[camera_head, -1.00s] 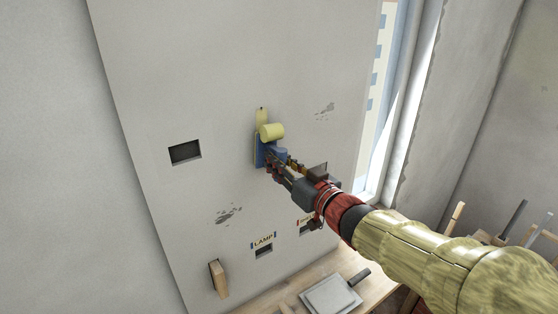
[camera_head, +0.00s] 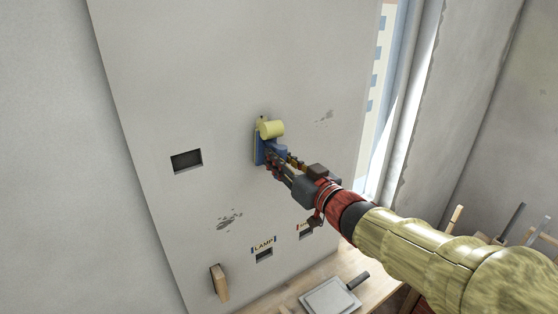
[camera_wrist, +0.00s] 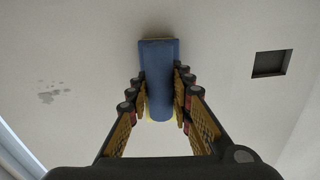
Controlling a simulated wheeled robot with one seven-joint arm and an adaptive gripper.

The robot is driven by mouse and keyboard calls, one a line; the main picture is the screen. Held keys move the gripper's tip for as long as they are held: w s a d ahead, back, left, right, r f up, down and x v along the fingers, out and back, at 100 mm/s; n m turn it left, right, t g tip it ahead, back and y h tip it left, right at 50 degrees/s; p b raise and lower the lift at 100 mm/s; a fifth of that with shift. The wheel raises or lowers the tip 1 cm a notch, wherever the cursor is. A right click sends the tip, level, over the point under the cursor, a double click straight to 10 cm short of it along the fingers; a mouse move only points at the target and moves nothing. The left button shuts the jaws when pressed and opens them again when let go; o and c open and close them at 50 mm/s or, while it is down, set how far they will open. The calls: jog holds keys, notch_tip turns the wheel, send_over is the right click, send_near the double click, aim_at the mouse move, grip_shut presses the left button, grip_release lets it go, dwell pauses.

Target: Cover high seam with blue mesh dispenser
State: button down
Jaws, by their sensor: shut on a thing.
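The blue mesh dispenser (camera_head: 266,151), with a pale yellow roll (camera_head: 271,129) on its upper end, is against the grey wall panel in the head view. My gripper (camera_head: 272,161) is shut on the dispenser's blue body. In the wrist view, the blue body (camera_wrist: 158,75) stands between the two fingers of my gripper (camera_wrist: 158,95), with a little yellow at its lower edges. A small yellow tip shows just above the roll in the head view. The seam itself is hidden behind the dispenser, and I cannot tell whether the dispenser touches the wall.
A dark rectangular recess (camera_head: 187,160) is left of the dispenser. Scuffed patches (camera_head: 229,219) mark the panel. Below are a LAMP-labelled opening (camera_head: 264,254), a wooden block (camera_head: 220,282) and a trowel-like plate (camera_head: 331,297) on a wooden bench. A window stands at right.

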aim_at(274, 125)
jog(key=shift+r+p, duration=3.3)
jog(key=shift+r, duration=0.9)
jog(key=shift+f, duration=0.1)
jog(key=shift+s+d, duration=0.15)
jog(key=shift+s, duration=0.05)
jog(key=p+v, duration=0.1)
jog(key=v, duration=0.7)
jog(key=shift+s, duration=0.15)
